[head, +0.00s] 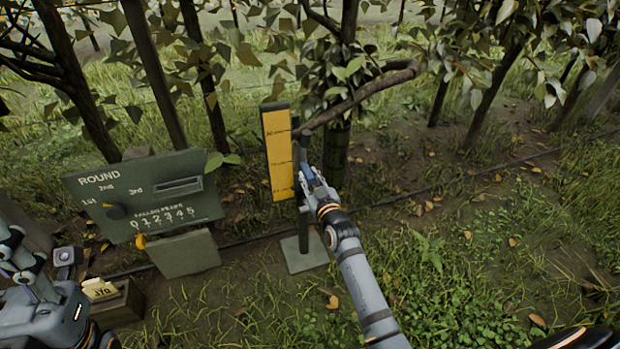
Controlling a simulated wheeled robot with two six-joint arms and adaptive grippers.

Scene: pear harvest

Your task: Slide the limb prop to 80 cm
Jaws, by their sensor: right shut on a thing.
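The limb prop (304,226) stands upright on a flat grey base plate (304,252) at the middle of the head view. A yellow scale board (277,155) with dark marks stands beside its post; the mark labels are too small to read. The prop's upper end is close under a thick leaning branch (365,92); I cannot tell whether they touch. My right gripper (306,181) is shut on the prop beside the lower part of the scale and hides the part it grips. My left gripper (66,258) is low at the left, away from the prop; its jaw opening is unclear.
A green ROUND board (150,210) with a dial and number row stands left of the prop, with a blank green panel (184,254) below. A wooden box (118,302) with yellow cards is at lower left. Trunks rise behind; a dark hose (450,181) crosses the grass.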

